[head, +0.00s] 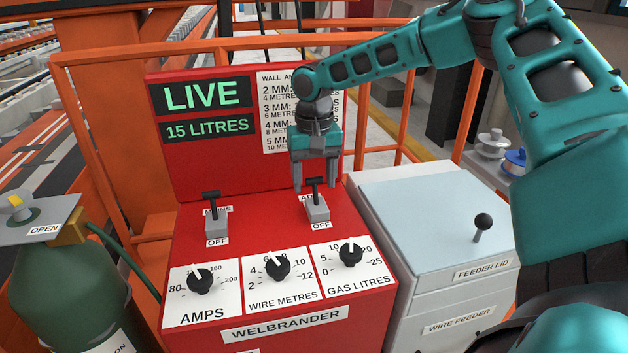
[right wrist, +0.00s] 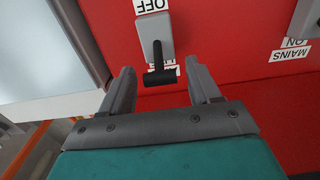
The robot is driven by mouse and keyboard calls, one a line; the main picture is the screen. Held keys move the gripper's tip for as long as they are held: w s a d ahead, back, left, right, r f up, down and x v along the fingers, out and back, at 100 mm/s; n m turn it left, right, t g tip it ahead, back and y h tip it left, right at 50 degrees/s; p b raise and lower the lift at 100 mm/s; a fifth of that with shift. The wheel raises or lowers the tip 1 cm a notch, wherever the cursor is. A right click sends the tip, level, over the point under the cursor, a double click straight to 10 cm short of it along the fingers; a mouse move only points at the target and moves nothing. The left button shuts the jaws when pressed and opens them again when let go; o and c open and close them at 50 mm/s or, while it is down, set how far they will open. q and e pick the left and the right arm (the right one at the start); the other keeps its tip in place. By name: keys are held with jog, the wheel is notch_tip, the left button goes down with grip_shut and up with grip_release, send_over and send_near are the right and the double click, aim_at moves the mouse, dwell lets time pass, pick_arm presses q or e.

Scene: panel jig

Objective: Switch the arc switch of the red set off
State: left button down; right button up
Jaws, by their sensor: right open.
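The red set (head: 190,265) is a red panel box labelled WELBRANDER, with a green LIVE display (head: 208,95). Its arc switch (head: 318,210) is the right-hand grey switch with a black T-shaped lever, above an OFF label. The lever leans up, away from OFF. My right gripper (head: 315,180) is open and points down over this lever. In the right wrist view, the lever's crossbar (right wrist: 162,76) lies between the fingertips of my right gripper (right wrist: 160,84), with a gap visible on each side. The fingers partly hide the upper label. My left gripper is not in view.
The mains switch (head: 215,222) stands to the left, its lever also up. Three black knobs, including the amps knob (head: 200,281), sit below. A pale wire feeder (head: 430,200) with a knobbed lever stands right; a green gas bottle (head: 70,290) stands left. Orange rails run behind.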

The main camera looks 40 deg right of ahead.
jog(key=shift+f, duration=0.4)
jog(key=c, duration=1)
jog(key=shift+c, duration=0.2)
